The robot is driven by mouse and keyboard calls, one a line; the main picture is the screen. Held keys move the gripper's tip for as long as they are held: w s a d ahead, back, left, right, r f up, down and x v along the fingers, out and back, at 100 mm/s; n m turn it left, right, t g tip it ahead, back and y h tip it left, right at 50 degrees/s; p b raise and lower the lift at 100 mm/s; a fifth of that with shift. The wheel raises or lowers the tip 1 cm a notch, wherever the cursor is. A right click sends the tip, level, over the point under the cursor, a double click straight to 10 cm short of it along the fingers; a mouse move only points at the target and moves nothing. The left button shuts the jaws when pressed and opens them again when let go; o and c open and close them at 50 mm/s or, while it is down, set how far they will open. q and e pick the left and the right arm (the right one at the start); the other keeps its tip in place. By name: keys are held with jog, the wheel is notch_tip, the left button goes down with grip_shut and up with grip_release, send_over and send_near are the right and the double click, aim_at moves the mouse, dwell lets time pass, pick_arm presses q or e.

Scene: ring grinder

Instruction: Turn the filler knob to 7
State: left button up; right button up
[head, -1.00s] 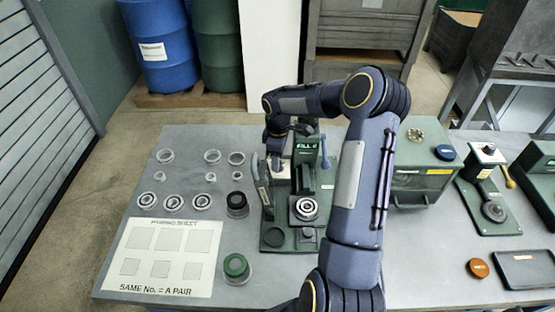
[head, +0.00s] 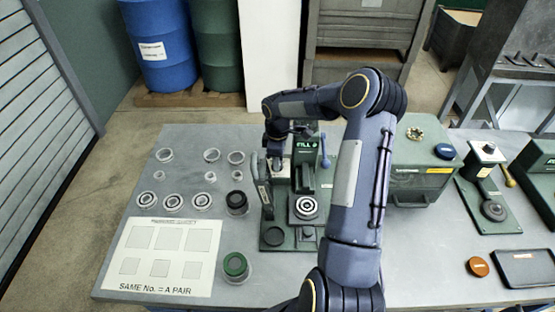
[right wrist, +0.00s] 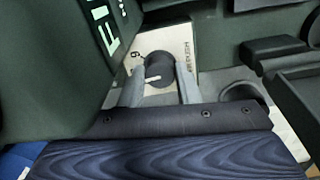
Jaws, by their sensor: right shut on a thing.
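The green filler (head: 305,170), marked FILL, stands on the table near the middle of the head view. Its dark round filler knob (right wrist: 158,66) shows in the right wrist view on a pale dial plate (right wrist: 178,38). The knob has a pale pointer mark, and one figure shows on the plate at its upper left, seemingly a 9; the other figures are hidden or unreadable. My right gripper (right wrist: 160,76) is shut on the knob, one finger on each side. In the head view it is at the filler's left side, partly hidden by my arm. My left gripper is not in view.
A white pairing sheet (head: 165,287) and several rings lie to the left. A green-capped jar (head: 236,266) and a black-capped jar (head: 237,202) stand left of the filler. A blue-handled lever (head: 325,152) is at the filler's right. A green box (head: 420,165) stands further right.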

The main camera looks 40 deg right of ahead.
jog(key=shift+n, duration=1)
jog(key=o, duration=1)
jog(key=shift+c, duration=0.2)
jog(key=shift+r, duration=3.9)
